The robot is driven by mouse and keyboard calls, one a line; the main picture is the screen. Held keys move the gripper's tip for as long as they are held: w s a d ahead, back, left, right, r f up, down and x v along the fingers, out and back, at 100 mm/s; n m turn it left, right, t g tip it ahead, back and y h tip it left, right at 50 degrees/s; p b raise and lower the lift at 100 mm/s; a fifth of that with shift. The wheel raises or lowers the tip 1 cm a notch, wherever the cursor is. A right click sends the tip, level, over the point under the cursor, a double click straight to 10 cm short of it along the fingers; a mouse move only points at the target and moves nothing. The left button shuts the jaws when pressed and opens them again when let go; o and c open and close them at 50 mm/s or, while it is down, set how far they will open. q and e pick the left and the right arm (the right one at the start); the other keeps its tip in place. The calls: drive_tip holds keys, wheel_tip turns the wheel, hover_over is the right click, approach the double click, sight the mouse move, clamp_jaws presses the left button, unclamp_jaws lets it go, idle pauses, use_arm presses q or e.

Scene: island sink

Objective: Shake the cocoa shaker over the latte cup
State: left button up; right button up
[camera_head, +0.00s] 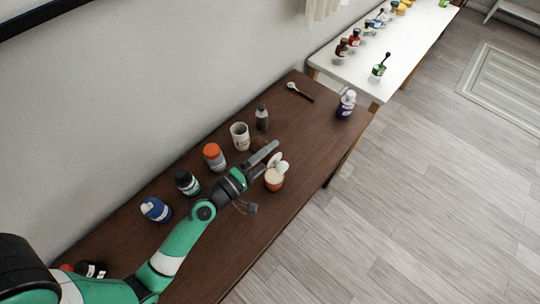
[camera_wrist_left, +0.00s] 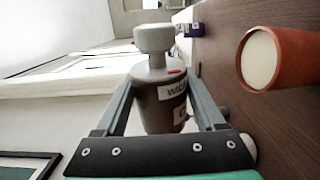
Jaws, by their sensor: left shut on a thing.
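The cocoa shaker (camera_wrist_left: 158,101) has a brown body, a white label and a pale grey knobbed top. My left gripper (camera_wrist_left: 162,100) is shut on its body, one finger on each side. In the head view, my left gripper (camera_head: 262,178) is over the brown table, and the shaker's pale top (camera_head: 282,164) shows beyond it. The latte cup (camera_head: 275,184) is orange-brown with a cream surface, right beside the gripper and partly covered by the shaker. In the wrist view, the cup (camera_wrist_left: 297,62) is right of the shaker, apart from it. My right gripper is not in view.
Behind the arm on the brown table (camera_head: 300,150) stand a white mug (camera_head: 240,136), a dark bottle (camera_head: 262,119), an orange-lidded jar (camera_head: 213,157) and a blue bottle (camera_head: 155,209). A spoon (camera_head: 300,92) and a purple bottle (camera_head: 346,104) are at the far end.

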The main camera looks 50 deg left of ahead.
use_arm(q)
drive_tip(key=shift+f+m+b, duration=0.4)
drive_tip(key=shift+f+m, duration=0.15)
drive_tip(key=shift+m, duration=0.05)
drive_tip(key=m+b, duration=0.1)
drive_tip(key=m, duration=0.1)
drive_tip(key=shift+d+m, duration=0.1)
drive_tip(key=shift+m, duration=0.7)
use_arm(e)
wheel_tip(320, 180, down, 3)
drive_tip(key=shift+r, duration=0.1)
use_arm(q)
drive_tip(key=shift+r, duration=0.1)
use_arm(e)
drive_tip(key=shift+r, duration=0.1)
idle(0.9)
